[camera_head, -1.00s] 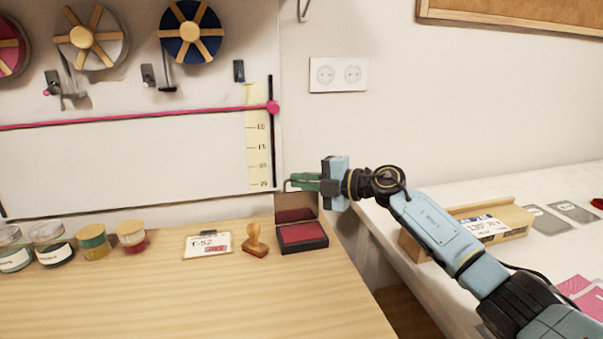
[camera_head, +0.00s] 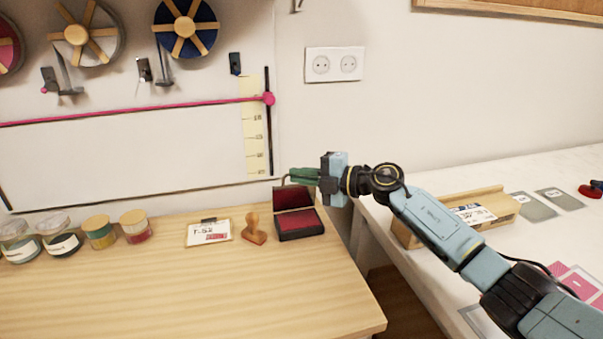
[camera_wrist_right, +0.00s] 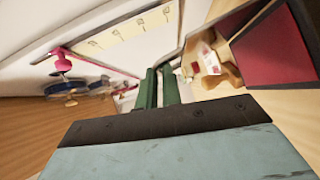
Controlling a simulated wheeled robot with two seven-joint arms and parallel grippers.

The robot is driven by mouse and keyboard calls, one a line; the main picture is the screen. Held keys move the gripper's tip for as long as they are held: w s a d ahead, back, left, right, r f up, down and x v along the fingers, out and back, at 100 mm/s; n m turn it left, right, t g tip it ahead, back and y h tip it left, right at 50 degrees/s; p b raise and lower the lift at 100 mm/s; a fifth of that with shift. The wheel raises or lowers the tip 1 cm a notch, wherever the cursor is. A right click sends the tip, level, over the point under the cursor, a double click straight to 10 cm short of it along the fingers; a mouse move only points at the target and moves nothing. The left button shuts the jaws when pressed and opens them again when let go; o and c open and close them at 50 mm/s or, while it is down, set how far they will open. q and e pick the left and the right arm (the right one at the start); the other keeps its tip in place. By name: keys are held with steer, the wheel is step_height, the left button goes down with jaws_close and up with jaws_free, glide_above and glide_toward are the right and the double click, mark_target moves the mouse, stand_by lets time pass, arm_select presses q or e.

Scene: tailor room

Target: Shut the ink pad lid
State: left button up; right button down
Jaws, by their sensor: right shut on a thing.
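The ink pad (camera_head: 300,228) is a dark case with a red pad, on the wooden table near its right back edge. Its lid (camera_head: 293,198) stands open, raised at the back of the case. In the right wrist view the red pad (camera_wrist_right: 278,48) shows at the upper right. My right gripper (camera_head: 292,178) has green fingers at the top edge of the lid, shut on it; the fingers also show in the right wrist view (camera_wrist_right: 160,85). The exact contact is hard to see. My left gripper is not in view.
A wooden stamp (camera_head: 254,230) and a card holder (camera_head: 209,233) stand left of the ink pad. Several jars (camera_head: 135,226) are farther left. A wooden tray (camera_head: 490,212) lies on the white table at right. The front of the wooden table is clear.

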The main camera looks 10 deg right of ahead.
steer(key=shift+s+f, duration=0.1)
steer(key=shift+f, duration=0.7)
steer(key=c, duration=1.8)
jaws_free()
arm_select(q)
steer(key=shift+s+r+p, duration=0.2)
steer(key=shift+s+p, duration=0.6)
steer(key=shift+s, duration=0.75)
arm_select(e)
steer(key=shift+r+v, duration=0.2)
steer(key=shift+v, duration=2.05)
steer(key=shift+r+v, duration=0.15)
steer(key=shift+v, duration=2.1)
steer(key=shift+r+v, duration=0.2)
steer(key=shift+v, duration=2.05)
